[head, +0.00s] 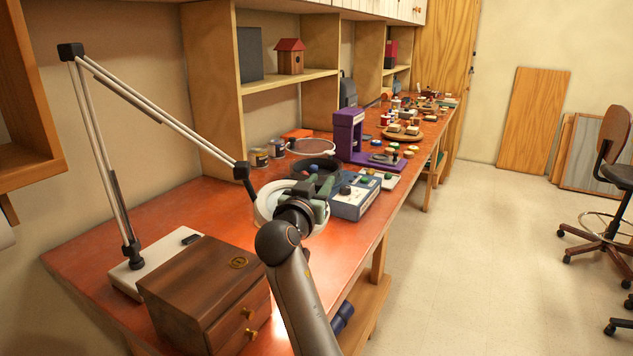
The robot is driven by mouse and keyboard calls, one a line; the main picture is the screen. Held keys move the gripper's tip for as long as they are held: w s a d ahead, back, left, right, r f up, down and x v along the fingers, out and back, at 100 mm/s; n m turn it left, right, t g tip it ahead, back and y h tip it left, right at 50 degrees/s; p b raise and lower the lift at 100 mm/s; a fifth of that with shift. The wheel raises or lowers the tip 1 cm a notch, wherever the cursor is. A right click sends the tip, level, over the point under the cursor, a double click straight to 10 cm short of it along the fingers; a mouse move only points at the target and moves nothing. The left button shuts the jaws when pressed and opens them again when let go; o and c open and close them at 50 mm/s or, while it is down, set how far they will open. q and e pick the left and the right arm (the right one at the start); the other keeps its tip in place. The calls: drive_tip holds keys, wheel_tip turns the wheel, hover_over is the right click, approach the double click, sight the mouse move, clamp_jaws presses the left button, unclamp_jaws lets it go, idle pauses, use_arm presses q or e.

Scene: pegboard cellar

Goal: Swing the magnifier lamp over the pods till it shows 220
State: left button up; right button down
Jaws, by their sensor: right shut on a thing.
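The magnifier lamp has a pale base (127,275) on the bench's near left, a jointed white arm (150,117) and a white ring head (266,203). My right gripper (317,192) is at the ring head's right side, shut on it; my own wrist hides much of the ring and the exact grip. The head hangs above the bench, behind and right of a wooden drawer box. I cannot single out the pods; small rounded pieces (405,129) lie on a round board farther along. I see no readable number. My left gripper is out of view.
The wooden drawer box (205,285) stands near the front. A blue-grey box with knobs (352,203) is close right of the lamp head. A purple frame (347,133), tins (259,157) and a dark ring-shaped thing are behind. Open floor (470,250) lies right.

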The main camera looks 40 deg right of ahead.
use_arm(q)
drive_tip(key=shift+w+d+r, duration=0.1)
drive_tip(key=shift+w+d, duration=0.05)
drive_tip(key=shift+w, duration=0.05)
use_arm(e)
drive_tip(key=shift+s+a+g, duration=0.3)
drive_tip(key=shift+s, duration=0.2)
drive_tip(key=c, duration=0.6)
unclamp_jaws()
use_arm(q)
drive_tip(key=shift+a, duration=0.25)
